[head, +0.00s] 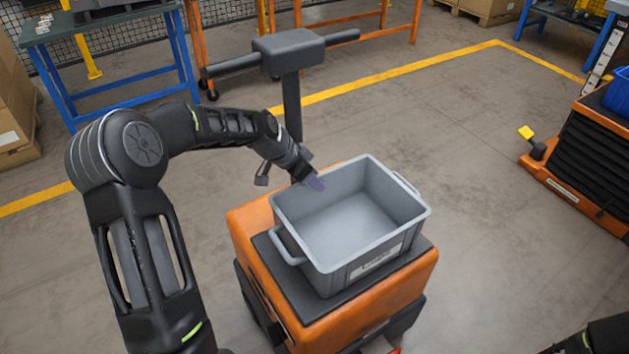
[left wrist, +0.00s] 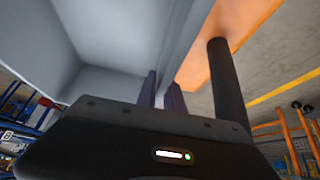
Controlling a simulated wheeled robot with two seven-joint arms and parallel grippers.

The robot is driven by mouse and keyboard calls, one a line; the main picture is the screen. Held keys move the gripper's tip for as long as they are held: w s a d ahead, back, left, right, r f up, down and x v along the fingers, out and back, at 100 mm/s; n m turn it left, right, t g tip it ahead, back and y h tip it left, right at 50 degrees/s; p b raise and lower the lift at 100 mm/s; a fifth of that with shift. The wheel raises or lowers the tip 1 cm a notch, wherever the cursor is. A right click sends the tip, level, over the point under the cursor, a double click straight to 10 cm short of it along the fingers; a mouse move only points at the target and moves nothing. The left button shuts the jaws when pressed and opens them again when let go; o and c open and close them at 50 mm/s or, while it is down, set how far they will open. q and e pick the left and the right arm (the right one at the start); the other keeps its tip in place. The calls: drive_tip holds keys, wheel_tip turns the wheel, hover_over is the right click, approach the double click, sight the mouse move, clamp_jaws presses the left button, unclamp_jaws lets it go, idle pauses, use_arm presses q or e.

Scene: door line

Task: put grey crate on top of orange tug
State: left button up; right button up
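The grey crate (head: 350,222) is empty and rests upright on the black top pad (head: 262,252) of the orange tug (head: 250,222). It sits slightly askew, with handles on two sides and a white label facing me. My left gripper (head: 317,183) is at the crate's far left rim. In the left wrist view, its fingers (left wrist: 162,95) straddle the crate wall (left wrist: 185,50), one inside and one outside, closed close against it. The tug's orange top and dark post also show there. Of my right arm only a dark piece shows at the lower right; its gripper is hidden.
The tug's dark post and handlebar (head: 289,50) rise just behind the crate and my left gripper. Another orange vehicle (head: 585,155) with a blue bin (head: 618,92) stands at the right. A blue-legged table (head: 95,22) is at the back left. Floor between the vehicles is clear.

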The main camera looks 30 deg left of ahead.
use_arm(q)
drive_tip(key=shift+o, duration=1.4)
drive_tip(key=v, duration=1.2)
drive_tip(key=shift+p, duration=0.3)
